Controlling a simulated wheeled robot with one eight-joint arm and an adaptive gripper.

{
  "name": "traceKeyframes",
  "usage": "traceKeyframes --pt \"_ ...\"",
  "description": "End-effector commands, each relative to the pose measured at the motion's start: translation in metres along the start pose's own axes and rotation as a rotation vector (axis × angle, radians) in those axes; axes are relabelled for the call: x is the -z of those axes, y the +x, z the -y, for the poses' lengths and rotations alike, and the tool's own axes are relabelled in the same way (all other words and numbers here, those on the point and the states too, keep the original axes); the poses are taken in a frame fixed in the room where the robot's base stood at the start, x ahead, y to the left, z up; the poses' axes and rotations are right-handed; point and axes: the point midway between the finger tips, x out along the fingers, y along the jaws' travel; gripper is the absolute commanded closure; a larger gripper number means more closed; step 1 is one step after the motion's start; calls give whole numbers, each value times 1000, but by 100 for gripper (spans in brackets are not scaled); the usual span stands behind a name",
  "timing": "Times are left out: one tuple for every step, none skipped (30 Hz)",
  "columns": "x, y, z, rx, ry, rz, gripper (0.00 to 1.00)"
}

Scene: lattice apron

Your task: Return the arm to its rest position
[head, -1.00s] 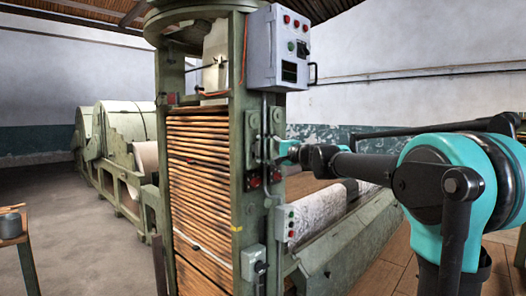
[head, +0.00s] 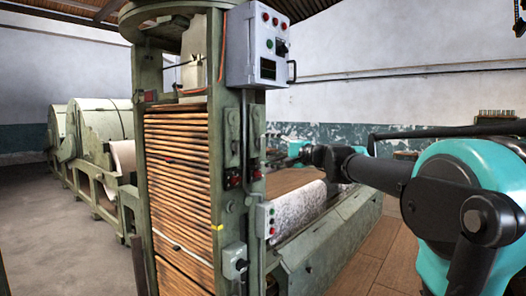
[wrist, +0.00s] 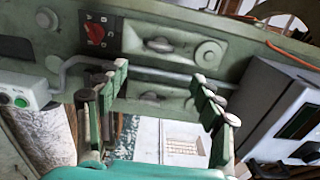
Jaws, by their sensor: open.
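My gripper (wrist: 160,75) is open in the wrist view, with its two green and grey fingers spread apart and nothing held between them. A green machine panel with a grey bent pipe fills the view beyond the fingers; I cannot tell how far off it is. In the head view my arm reaches from the right edge toward the green machine post (head: 232,130). The gripper end is small there, beside the post, and its fingers are hard to make out.
A grey control box (head: 254,45) is on the post, with a smaller button box (head: 265,219) below. Slatted wooden racks (head: 180,170) fill the frame. A pale roller (head: 300,211) lies behind. Wooden floor (head: 362,262) shows at right. A red knob (wrist: 95,31) is on the panel.

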Motion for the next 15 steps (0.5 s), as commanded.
traceKeyframes --pt "0 0 0 0 0 0 33" --pt "0 0 0 0 0 0 33" --pt "0 0 0 0 0 0 33" --pt "0 0 0 0 0 0 33" --pt "0 0 0 0 0 0 33" --pt "0 0 0 0 0 0 33" --pt "0 0 -1 -2 -1 0 33" --pt "-1 0 -3 -6 -4 1 33" --pt "-2 -1 -8 -16 -12 3 33" --pt "-4 -2 -14 -29 -22 6 33" --pt "-7 -4 -23 -46 -35 9 33" --pt "-12 -7 -38 -76 -57 15 33" --pt "-16 -10 -52 -104 -78 21 33" --pt "-20 -13 -67 -136 -102 29 33" --pt "-27 -20 -91 -185 -137 39 33"
